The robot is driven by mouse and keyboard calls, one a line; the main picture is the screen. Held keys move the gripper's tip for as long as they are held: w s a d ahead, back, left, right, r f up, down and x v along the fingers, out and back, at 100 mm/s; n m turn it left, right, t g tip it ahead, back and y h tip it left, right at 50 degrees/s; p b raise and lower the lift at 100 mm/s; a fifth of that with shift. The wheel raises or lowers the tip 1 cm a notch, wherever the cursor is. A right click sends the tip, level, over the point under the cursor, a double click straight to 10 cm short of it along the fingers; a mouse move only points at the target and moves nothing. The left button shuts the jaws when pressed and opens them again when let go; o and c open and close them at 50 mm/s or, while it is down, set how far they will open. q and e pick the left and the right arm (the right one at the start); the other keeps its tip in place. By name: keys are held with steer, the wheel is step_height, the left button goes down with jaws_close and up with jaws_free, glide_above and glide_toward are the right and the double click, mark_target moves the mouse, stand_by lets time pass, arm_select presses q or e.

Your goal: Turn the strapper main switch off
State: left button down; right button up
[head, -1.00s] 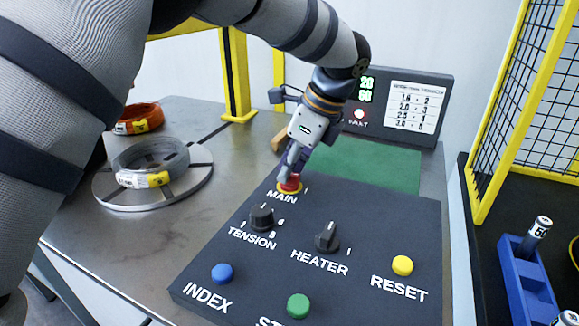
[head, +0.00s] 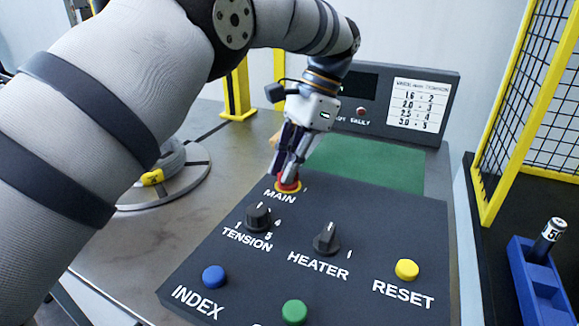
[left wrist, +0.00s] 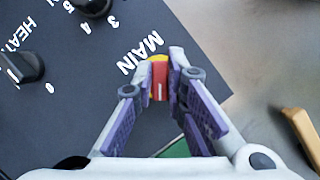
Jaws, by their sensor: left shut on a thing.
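The main switch (head: 288,186) is a red knob on a yellow ring, above the word MAIN at the far edge of the dark control panel (head: 350,215). My left gripper (head: 287,173) reaches down onto it, with its fingers shut on the red knob. In the left wrist view the red knob (left wrist: 159,80) sits between the two fingertips (left wrist: 160,72), its white mark in line with the fingers. The fingers hide part of the knob in the head view. The display (head: 350,84) behind is dark. My right gripper is not in view.
The panel also has the tension knob (head: 258,216), heater knob (head: 327,238), and blue (head: 214,277), green (head: 294,312) and yellow (head: 406,270) buttons. A coil turntable (head: 190,180) lies left. A yellow-framed mesh fence (head: 490,165) and blue battery holder (head: 535,285) stand right.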

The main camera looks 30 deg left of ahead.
arm_select(q)
steer(key=n+h, duration=0.1)
steer(key=n, duration=0.3)
steer(key=shift+f+g+h+b, duration=0.2)
steer(key=shift+g+h+b, duration=0.1)
steer(key=shift+h, duration=0.1)
steer(key=shift+n+h, duration=0.6)
steer(key=shift+n, duration=1.2)
steer(key=c, duration=1.6)
jaws_free()
steer(key=shift+r, duration=0.15)
